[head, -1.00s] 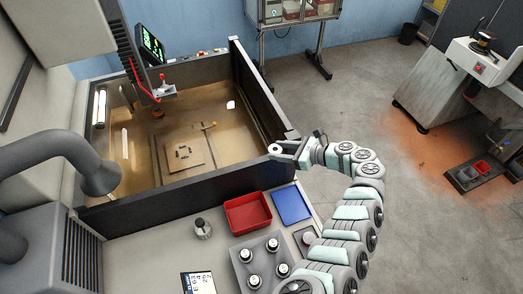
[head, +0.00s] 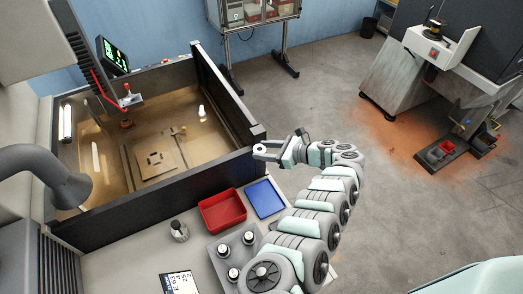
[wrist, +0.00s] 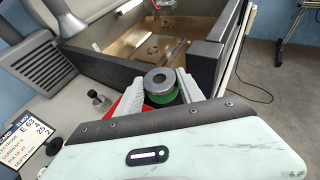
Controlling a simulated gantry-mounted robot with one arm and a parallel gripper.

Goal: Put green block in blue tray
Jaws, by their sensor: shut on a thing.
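My gripper (head: 272,149) is shut on a round piece with a grey metal top that has a hole in its middle. Under that top the green block (wrist: 165,98) shows between the two pale fingers in the wrist view. In the head view the held piece looks like a small pale ring, and its green does not show. The blue tray (head: 265,199) lies on the bench top beyond the tank's front wall, and looks empty. My gripper is above the bench, near the tank's front right corner and up-picture from the tray. I cannot make out the blue tray in the wrist view.
A red tray (head: 222,211) sits just left of the blue one. The dark tank wall (head: 170,187) stands behind both. A grey holder (head: 213,250) with several round pieces, a small metal pot (head: 180,231) and a label card (head: 181,284) are on the bench.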

